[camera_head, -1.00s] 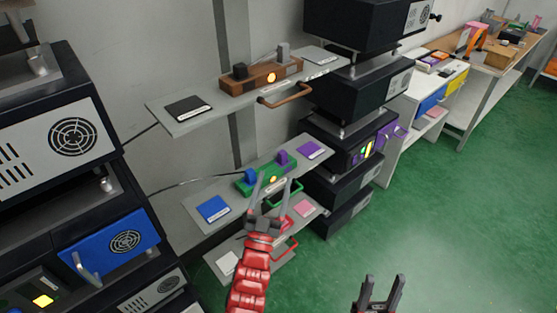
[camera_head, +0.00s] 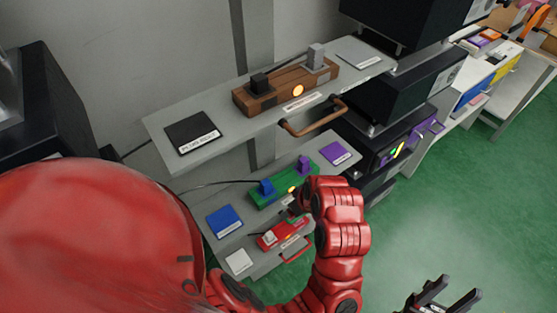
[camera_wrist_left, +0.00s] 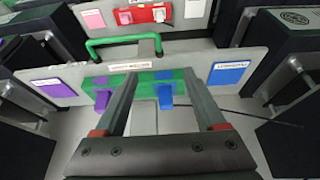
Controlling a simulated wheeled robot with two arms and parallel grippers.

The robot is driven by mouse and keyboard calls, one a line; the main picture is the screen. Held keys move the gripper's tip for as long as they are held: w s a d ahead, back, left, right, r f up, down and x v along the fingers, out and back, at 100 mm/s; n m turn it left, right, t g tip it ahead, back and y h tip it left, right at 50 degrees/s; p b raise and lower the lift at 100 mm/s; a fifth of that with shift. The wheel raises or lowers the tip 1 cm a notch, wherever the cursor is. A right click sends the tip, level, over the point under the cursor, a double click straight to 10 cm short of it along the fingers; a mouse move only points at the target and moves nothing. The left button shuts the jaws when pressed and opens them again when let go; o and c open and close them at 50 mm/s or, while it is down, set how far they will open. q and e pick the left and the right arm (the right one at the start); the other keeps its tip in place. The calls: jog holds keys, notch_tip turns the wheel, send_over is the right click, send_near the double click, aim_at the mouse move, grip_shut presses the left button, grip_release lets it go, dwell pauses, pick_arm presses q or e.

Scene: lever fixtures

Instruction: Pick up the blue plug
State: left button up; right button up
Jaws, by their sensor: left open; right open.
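The blue plug (camera_head: 266,187) stands on the left part of a green block (camera_head: 284,190) on the middle shelf, with a cable running left from it. A purple plug (camera_head: 303,163) stands on the block's right part. In the left wrist view the blue plug (camera_wrist_left: 165,92) shows between the fingers of my open left gripper (camera_wrist_left: 162,78); contact cannot be told. The green block (camera_wrist_left: 136,82) lies across the fingertips. In the head view my red left arm mostly hides this gripper. My right gripper (camera_head: 449,294) is open and empty over the green floor.
A brown block (camera_head: 286,85) with black and grey plugs sits on the shelf above, with a brown handle (camera_head: 313,119) at its front. A red block (camera_head: 283,234) sits below. Blue (camera_head: 224,221) and purple (camera_head: 335,152) pads flank the green block. Black boxes stand on both sides.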

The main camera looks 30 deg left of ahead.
pick_arm(q)
jog(key=p, duration=0.2)
send_near(267, 184)
jog(key=x, duration=0.5)
jog(key=shift+f, duration=0.2)
jog(key=shift+w+a+f, duration=0.1)
jog(key=shift+a+f, duration=0.05)
jog(key=shift+a, duration=0.05)
jog(key=p+x, duration=0.1)
jog(key=x, duration=0.2)
jog(key=shift+f, duration=0.25)
jog(key=shift+w+a+f, duration=0.1)
jog(key=shift+a+f, duration=0.15)
jog(key=shift+f, duration=0.3)
grip_shut()
